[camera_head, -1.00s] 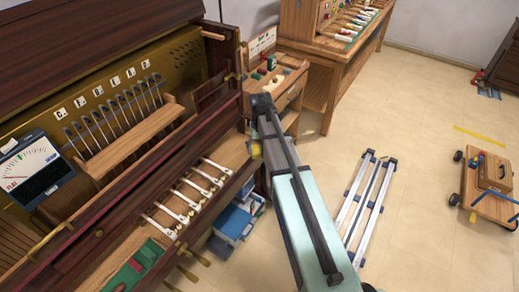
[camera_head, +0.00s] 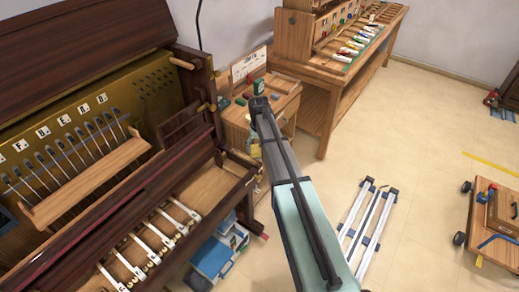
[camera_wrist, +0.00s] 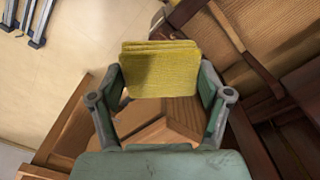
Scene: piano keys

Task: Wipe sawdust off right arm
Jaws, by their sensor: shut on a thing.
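My gripper (camera_wrist: 160,85) is shut on a folded yellow cloth (camera_wrist: 160,68), held between its two fingers in the wrist view. The cloth also shows as a small yellow patch beside my arm in the head view (camera_head: 254,153). My arm hides most of the gripper there. The opened piano's right arm (camera_head: 237,178) is the wooden end piece at the right of the keybed, left of my gripper. Brown wooden parts lie below and beyond the cloth in the wrist view; I cannot tell whether it touches them. I cannot make out sawdust.
A small wooden cabinet (camera_head: 278,98) with items on top stands behind my gripper. A long workbench (camera_head: 345,85) is at the back. A blue and white box (camera_head: 215,255) sits on the floor by the piano. Metal rails (camera_head: 368,225) and a wooden cart (camera_head: 490,225) are at right.

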